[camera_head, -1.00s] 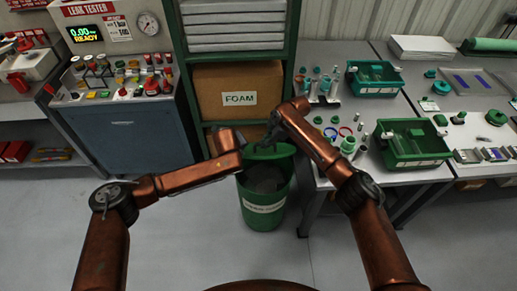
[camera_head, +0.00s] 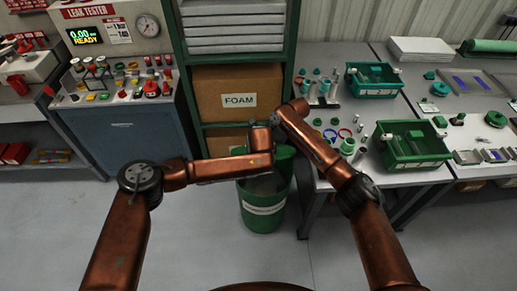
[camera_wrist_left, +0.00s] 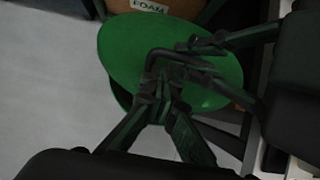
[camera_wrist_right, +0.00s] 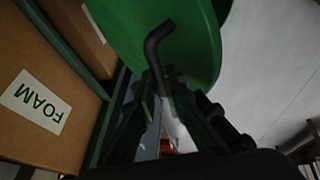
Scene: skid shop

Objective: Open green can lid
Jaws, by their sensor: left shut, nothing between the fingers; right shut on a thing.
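The green can (camera_head: 264,217) stands on the floor in front of the shelf, and its grey inside partly shows. Its round green lid (camera_head: 286,158) is tilted up at the rim, partly behind my arms. It also shows in the left wrist view (camera_wrist_left: 122,50) and the right wrist view (camera_wrist_right: 195,55). A black bent handle (camera_wrist_right: 155,42) sticks out from the lid. My right gripper (camera_wrist_right: 160,88) is shut on this handle. My left gripper (camera_wrist_left: 166,85) is shut and empty in front of the lid, close beside the right gripper; touching cannot be told.
A green shelf with a foam box (camera_head: 238,92) stands right behind the can. A workbench (camera_head: 322,178) with small parts and green bins (camera_head: 412,145) is close on the right. The leak tester cabinet (camera_head: 125,140) is at left. The floor in front is clear.

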